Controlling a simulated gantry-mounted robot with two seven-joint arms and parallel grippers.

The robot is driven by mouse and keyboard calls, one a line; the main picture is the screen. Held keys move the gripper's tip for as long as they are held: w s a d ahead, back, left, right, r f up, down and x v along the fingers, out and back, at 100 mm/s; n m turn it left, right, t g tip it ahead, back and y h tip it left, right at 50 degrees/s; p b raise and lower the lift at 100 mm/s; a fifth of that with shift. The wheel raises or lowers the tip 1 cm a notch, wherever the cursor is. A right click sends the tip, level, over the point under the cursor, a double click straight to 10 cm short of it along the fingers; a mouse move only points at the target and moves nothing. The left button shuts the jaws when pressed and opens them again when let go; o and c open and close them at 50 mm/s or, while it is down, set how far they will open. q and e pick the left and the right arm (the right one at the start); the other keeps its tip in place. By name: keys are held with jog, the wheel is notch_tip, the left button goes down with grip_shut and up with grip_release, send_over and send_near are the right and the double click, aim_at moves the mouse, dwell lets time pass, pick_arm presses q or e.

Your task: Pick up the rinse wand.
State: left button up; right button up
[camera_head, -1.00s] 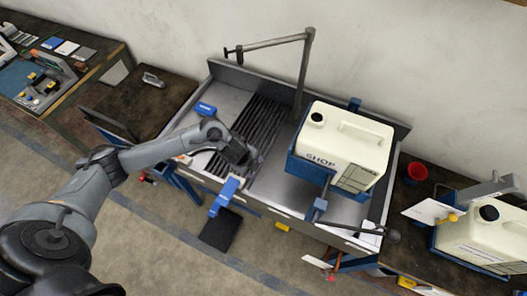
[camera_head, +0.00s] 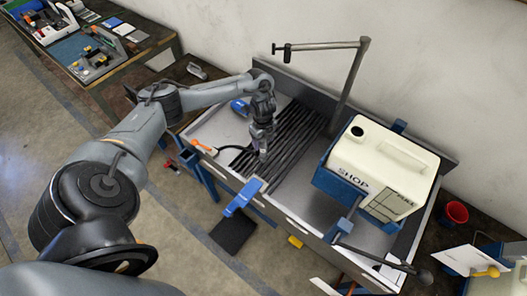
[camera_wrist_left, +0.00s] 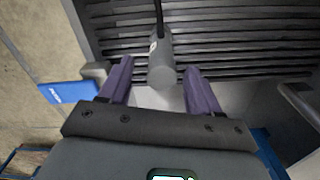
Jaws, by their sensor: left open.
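The rinse wand appears to be the grey cylinder (camera_wrist_left: 161,68) in the left wrist view, with a thin black hose or rod running up from its far end. It sits over the dark slatted grate (camera_wrist_left: 240,30), between and slightly beyond the fingertips of my left gripper (camera_wrist_left: 158,78). The purple-grey fingers stand apart on either side of it with gaps showing. In the head view my left gripper (camera_head: 262,142) is low over the left part of the grate, and it mostly hides the wand. A black hose curves from there toward an orange-ended fitting (camera_head: 203,147). My right gripper is out of view.
A blue bracket (camera_head: 243,197) juts from the sink's front edge; it also shows in the wrist view (camera_wrist_left: 68,92). A cream tank (camera_head: 385,165) in a blue cradle stands right of the grate. A bent metal post (camera_head: 352,85) rises behind. A blue object (camera_head: 240,107) lies back left.

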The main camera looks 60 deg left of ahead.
aim_at(263, 150)
pick_arm(q)
jog(key=shift+a+f, duration=0.15)
jog(key=shift+f, duration=1.15)
jog(key=shift+a+f, duration=0.15)
jog(key=shift+f, duration=1.15)
grip_shut()
